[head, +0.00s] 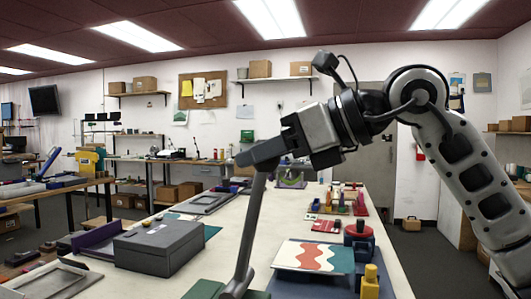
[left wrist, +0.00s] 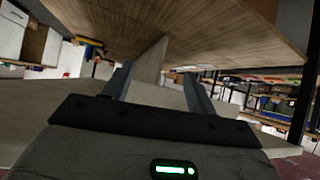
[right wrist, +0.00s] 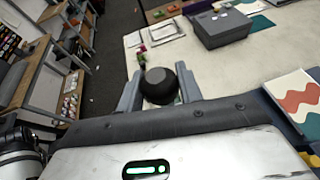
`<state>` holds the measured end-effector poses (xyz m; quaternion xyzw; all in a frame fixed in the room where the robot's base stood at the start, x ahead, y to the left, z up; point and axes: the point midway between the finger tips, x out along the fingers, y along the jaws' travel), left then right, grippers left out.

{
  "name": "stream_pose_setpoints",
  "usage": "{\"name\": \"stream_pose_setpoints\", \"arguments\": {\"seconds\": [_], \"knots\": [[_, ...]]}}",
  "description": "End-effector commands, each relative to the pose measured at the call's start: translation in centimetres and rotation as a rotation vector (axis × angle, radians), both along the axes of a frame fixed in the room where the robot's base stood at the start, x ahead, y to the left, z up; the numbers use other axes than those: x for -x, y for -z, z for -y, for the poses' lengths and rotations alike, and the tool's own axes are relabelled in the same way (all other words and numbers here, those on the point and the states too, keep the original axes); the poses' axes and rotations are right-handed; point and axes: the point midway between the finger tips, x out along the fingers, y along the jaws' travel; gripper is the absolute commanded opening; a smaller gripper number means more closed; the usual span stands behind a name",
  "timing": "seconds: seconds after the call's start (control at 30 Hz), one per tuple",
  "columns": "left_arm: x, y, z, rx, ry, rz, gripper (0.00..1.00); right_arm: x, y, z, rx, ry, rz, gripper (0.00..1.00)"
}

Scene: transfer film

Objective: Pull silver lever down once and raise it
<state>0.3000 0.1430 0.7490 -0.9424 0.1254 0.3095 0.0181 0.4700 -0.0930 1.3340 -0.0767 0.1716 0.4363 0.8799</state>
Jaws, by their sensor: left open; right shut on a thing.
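The silver lever (head: 249,230) rises from the bottom of the head view, near upright and leaning slightly right at its top. My right gripper (head: 250,158) comes in from the right and is shut at the lever's upper end. In the right wrist view a round black knob (right wrist: 160,86) sits between the fingers of my right gripper (right wrist: 158,90); the lever's shaft is hidden below it. My left gripper (left wrist: 158,82) shows only in the left wrist view, with its fingers apart and nothing between them. The foot of the lever is cut off by the frame.
A grey box (head: 160,246) stands on the white table (head: 215,258) left of the lever. A sheet with red waves (head: 303,256), a yellow piece (head: 370,282) and a red and blue round piece (head: 358,236) lie to its right. A wooden surface (left wrist: 205,22) lies close to my left gripper.

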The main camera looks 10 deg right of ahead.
Motion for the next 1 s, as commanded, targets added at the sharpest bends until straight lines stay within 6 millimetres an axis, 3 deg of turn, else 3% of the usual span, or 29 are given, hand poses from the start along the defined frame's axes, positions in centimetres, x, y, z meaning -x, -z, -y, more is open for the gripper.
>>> {"name": "stream_pose_setpoints", "arguments": {"seconds": [0.03,0.07,0.13,0.67,1.0], "knots": [[0.0,0.0,0.0,0.0,0.0,0.0,0.57,0.0,0.1,-0.2,-0.001,-0.005,-0.001,0.0],[0.0,0.0,0.0,0.0,0.0,0.0,0.57,0.0,0.1,-0.2,0.0,-0.005,-0.002,0.38],[0.0,0.0,0.0,0.0,0.0,0.0,0.57,0.0,0.1,-0.2,0.0,-0.005,-0.002,0.57],[0.0,0.3,-0.1,-0.006,0.004,-0.001,0.57,0.4,-0.2,0.5,0.0,-0.001,0.0,0.57],[0.0,1.0,-0.1,0.003,0.007,0.005,0.57,4.4,-2.8,5.9,-0.001,0.002,0.003,0.57]]}}
